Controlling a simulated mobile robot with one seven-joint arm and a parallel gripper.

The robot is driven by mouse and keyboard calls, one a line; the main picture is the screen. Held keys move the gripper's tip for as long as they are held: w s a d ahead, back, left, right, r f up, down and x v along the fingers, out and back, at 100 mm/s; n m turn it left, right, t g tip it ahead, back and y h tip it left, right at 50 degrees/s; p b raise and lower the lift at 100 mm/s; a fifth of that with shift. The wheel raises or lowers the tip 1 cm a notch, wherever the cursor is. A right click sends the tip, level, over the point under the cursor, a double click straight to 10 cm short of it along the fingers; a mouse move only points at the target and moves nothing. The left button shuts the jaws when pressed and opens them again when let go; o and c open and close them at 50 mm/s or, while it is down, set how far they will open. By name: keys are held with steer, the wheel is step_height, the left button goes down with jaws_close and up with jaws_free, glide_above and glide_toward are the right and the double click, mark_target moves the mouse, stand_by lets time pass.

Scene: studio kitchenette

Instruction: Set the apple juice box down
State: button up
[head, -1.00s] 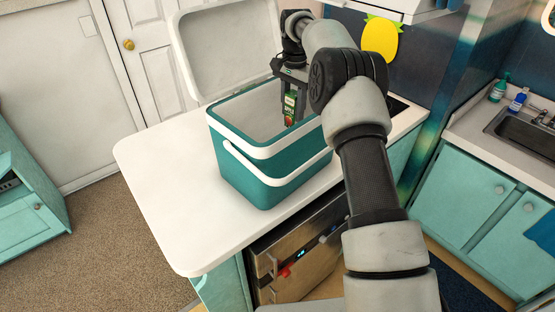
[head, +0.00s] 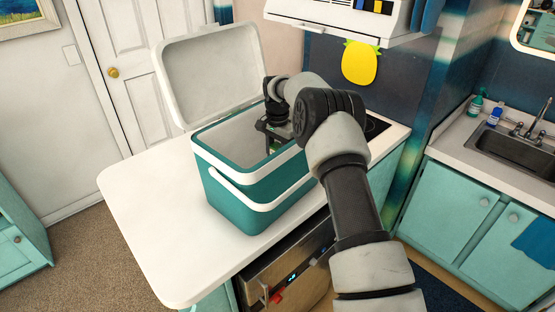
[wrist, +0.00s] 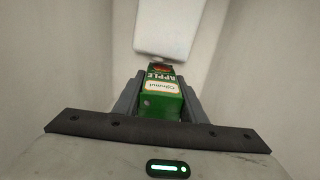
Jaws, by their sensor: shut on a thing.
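The apple juice box (wrist: 161,92) is green with a pale label and the word APPLE, and it sits between my gripper's fingers in the wrist view. My gripper (wrist: 158,95) is shut on it. In the head view my gripper (head: 277,143) reaches down into the open teal and white cooler (head: 262,190). The cooler's pale inner walls surround the box in the wrist view. The cooler's near wall and rim hide most of the box in the head view. Whether the box touches the cooler floor I cannot tell.
The cooler's lid (head: 212,75) stands open behind it. The cooler rests on a white counter (head: 150,200) with free room to its left. A sink (head: 505,145) and two bottles are at the right. A white range hood (head: 345,22) hangs above.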

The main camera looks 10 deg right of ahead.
steer(key=shift+f, duration=0.1)
steer(key=o, duration=1.2)
